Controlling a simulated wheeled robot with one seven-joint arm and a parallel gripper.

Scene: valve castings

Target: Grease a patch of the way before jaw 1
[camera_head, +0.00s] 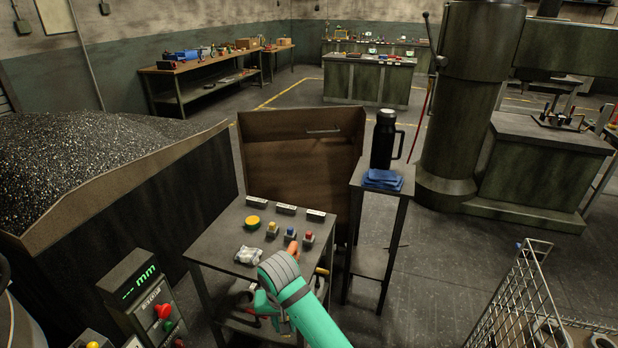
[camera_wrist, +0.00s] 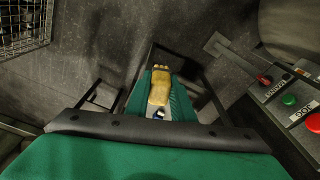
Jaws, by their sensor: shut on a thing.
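My gripper (camera_wrist: 161,78) shows in the wrist view with its green fingers closed on a tan, elongated thing (camera_wrist: 160,86), possibly a handle. Its far end is hard to make out. In the head view my teal and grey arm reaches over the front of a small dark table (camera_head: 222,246), and the held thing is not clearly seen there. An orange piece (camera_head: 292,249) shows just past the arm; I cannot tell whether it is part of the held thing. I cannot make out jaw 1 or the way before it in either view.
The table holds a yellow round tin (camera_head: 253,222), small coloured-top containers (camera_head: 290,233) and a crumpled pale cloth (camera_head: 248,255). A stand with a black flask (camera_head: 383,140) and blue cloth (camera_head: 383,179) is beside it. A chip bin (camera_head: 190,170) and control panel (camera_head: 150,300) stand left, a wire basket (camera_head: 530,300) right.

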